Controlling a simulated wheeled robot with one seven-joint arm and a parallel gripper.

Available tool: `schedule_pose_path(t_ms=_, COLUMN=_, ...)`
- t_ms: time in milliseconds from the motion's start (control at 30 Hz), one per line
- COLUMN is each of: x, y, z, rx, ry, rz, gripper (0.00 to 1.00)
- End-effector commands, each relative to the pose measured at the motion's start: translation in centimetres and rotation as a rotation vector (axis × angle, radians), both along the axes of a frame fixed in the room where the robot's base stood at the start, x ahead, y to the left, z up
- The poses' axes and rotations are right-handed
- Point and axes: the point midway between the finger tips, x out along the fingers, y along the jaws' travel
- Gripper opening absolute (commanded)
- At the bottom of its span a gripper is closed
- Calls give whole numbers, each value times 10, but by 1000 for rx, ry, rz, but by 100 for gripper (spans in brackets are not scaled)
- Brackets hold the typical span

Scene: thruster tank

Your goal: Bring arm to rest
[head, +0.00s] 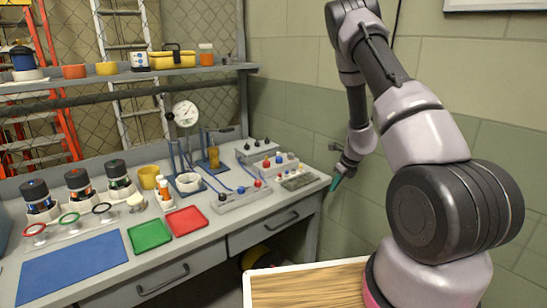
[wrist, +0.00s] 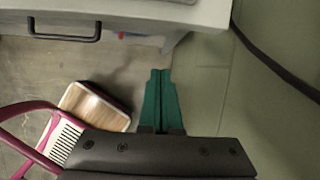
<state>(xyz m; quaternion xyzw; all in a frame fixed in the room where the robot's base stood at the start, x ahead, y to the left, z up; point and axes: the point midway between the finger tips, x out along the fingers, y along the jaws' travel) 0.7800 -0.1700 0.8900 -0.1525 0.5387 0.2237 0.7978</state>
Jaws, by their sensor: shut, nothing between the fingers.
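My gripper (head: 335,183) hangs past the right end of the workbench, close to the green block wall. Its teal fingers point down and are together with nothing between them. In the wrist view the green fingers (wrist: 160,97) lie side by side, shut and empty, above the floor near the bench edge. My arm is bent, coming up from its base at the right and folding down to the gripper. No object touches the gripper.
The workbench (head: 160,264) holds a blue mat (head: 74,268), a green tray (head: 150,234), a red tray (head: 187,221) and several dark-lidded jars. A shelf (head: 110,83) with cups and bottles runs above. A wood-topped surface (head: 310,285) is at the front. The wall is close on the right.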

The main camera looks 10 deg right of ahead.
Motion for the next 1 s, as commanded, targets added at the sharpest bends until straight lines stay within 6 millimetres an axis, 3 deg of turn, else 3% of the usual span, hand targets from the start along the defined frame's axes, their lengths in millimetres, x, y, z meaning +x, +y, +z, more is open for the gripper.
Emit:
schedule_pose_path(t_ms=133, x=5, y=21, z=52, rx=12, ry=-66, rz=124, gripper=0)
schedule_pose_path(t_ms=233, x=2, y=42, z=106, rx=11, ry=-136, rz=274, gripper=0)
schedule_pose_path(t_ms=467, x=-33, y=85, z=226, rx=-51, ry=-307, rz=656, gripper=0)
schedule_pose_path(t_ms=700, x=-100, y=116, z=327, rx=-203, ry=-473, rz=1052, gripper=0)
schedule_pose_path(t_ms=1000, x=-204, y=129, z=405, rx=-530, ry=-605, rz=1521, gripper=0)
